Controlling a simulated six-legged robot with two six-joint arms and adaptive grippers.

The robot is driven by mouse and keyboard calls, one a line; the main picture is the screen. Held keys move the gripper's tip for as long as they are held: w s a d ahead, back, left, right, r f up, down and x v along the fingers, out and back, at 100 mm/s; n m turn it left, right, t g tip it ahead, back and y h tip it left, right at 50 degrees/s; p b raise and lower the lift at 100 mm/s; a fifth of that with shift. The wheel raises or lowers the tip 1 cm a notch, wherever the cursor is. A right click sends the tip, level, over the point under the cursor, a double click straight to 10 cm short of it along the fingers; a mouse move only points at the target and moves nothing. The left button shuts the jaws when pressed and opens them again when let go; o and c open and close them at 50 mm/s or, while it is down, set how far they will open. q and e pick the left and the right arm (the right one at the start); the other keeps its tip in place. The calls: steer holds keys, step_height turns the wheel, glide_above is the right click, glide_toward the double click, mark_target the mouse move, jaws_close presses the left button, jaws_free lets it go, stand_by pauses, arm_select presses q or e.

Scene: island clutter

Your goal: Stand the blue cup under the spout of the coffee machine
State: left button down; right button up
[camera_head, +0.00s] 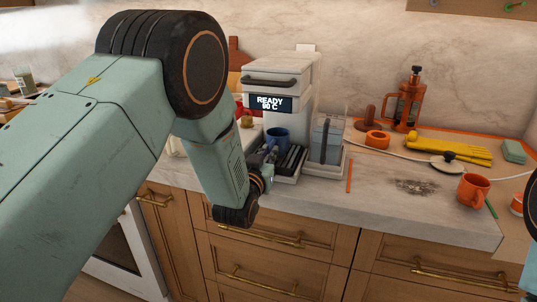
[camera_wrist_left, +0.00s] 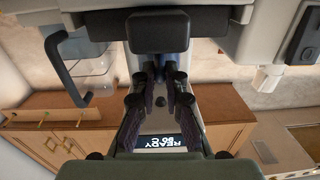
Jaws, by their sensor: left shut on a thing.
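The blue cup (camera_head: 277,136) is upright under the overhanging head of the white coffee machine (camera_head: 280,72), above its dark slatted drip tray (camera_head: 291,162). I cannot tell whether its base touches the tray. The spout itself is hidden. The machine's display (camera_head: 270,103) reads READY 90 C. My left gripper (camera_head: 268,158) is at the cup's near left side, shut on it; my arm hides part of this. My right gripper is out of view.
A clear tank (camera_head: 327,137) stands right of the drip tray. Farther right are an orange tape roll (camera_head: 377,139), a French press (camera_head: 408,100), yellow gloves (camera_head: 448,148) and an orange mug (camera_head: 473,187). A dark spill (camera_head: 416,187) marks the counter. The front counter strip is mostly bare.

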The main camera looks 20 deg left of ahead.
arm_select(q)
steer(key=shift+f, duration=0.15)
steer(key=c, duration=1.3)
jaws_free()
steer(key=shift+s, duration=0.1)
steer(key=s, duration=1.2)
